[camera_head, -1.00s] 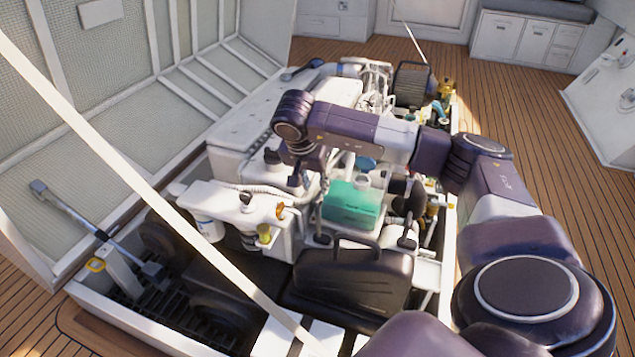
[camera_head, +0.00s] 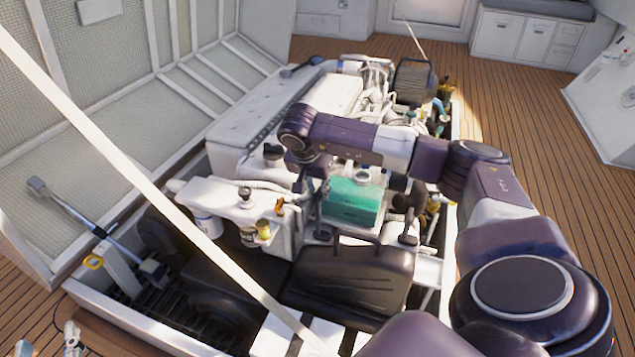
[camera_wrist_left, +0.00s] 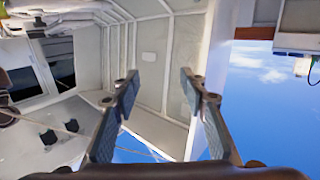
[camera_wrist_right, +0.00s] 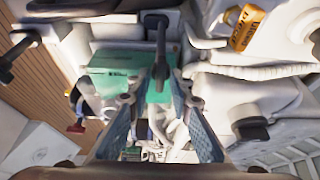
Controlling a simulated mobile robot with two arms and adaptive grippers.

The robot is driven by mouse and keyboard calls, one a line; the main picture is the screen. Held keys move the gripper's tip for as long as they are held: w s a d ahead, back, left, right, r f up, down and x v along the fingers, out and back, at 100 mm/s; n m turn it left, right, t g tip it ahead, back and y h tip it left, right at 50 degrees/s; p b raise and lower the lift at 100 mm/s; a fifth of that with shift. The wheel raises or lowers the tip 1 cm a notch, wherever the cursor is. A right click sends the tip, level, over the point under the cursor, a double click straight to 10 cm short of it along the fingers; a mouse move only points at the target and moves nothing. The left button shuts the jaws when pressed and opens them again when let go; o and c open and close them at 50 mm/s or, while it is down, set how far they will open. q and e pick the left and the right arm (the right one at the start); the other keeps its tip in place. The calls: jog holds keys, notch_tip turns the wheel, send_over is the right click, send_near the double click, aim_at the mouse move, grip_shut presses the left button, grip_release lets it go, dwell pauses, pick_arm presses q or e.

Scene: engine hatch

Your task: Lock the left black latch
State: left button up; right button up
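The left black latch (camera_head: 319,207) stands as an upright dark lever just left of the green box, behind the black box. It also shows in the right wrist view (camera_wrist_right: 160,45), a dark bar with a wide top, its end lined up with the gap between the fingers. My right gripper (camera_wrist_right: 160,97) is open and empty; in the head view it hangs close above the latch (camera_head: 311,172), partly hidden by my arm. I cannot tell whether they touch. My left gripper (camera_wrist_left: 162,92) is open and empty; fingertips show at the head view's lower left corner (camera_head: 48,344).
The green box (camera_head: 352,203), a yellow-capped filler (camera_head: 264,230) and white engine parts crowd the right gripper. A white strut (camera_head: 150,180) crosses the view diagonally. Open hatch panels (camera_head: 90,110) rise at left.

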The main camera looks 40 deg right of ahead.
grip_shut()
